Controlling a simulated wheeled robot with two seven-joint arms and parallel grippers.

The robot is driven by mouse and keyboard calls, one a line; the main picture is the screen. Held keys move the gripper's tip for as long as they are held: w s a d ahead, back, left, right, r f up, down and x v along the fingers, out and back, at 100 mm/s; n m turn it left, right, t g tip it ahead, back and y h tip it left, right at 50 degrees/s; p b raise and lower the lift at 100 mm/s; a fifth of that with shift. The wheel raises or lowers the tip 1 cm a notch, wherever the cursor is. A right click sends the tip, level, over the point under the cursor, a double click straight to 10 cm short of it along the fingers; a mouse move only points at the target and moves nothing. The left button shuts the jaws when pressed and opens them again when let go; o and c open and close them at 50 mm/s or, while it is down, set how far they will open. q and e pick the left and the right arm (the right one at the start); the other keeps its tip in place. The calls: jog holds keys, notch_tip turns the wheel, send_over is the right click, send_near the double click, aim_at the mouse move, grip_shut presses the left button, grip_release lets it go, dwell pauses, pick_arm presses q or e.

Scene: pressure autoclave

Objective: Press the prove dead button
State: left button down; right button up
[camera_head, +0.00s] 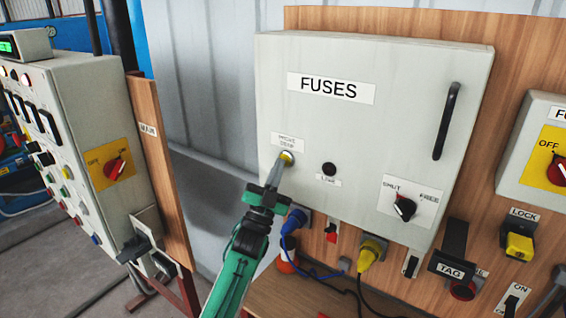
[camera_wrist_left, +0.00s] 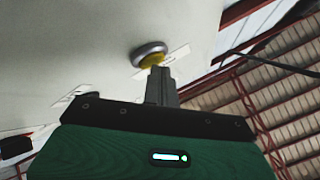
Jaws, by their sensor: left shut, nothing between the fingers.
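The prove dead button (camera_head: 287,156) is a small yellow button in a metal ring on the front of the white fuse box (camera_head: 340,125), under a "PROVE DEAD" label (camera_head: 288,141). My left gripper (camera_head: 280,166) is shut and empty, with its fingertips at the button's lower edge in the head view. In the left wrist view the button (camera_wrist_left: 152,57) shows its grey ring and yellow face just beyond the shut fingertips (camera_wrist_left: 158,68). The tips overlap the yellow face there; I cannot tell whether they touch it. My right gripper is not in view.
A dark round fitting (camera_head: 329,169) and a rotary switch (camera_head: 405,208) are right of the button. A black handle (camera_head: 446,120) is at the box's right side. Blue (camera_head: 296,220) and yellow (camera_head: 371,252) plugs with cables hang below. A control cabinet (camera_head: 85,120) stands at left.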

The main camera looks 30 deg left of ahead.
pick_arm(q)
jog(key=shift+s, duration=0.85)
jog(key=shift+s, duration=0.1)
jog(key=shift+s+a+p, duration=0.15)
jog(key=shift+s+p, duration=0.1)
jog(key=shift+s, duration=0.95)
jog(key=shift+s+a+p, duration=0.1)
jog(key=shift+s+p, duration=0.15)
jog(key=shift+s, duration=0.95)
jog(key=shift+f, duration=0.1)
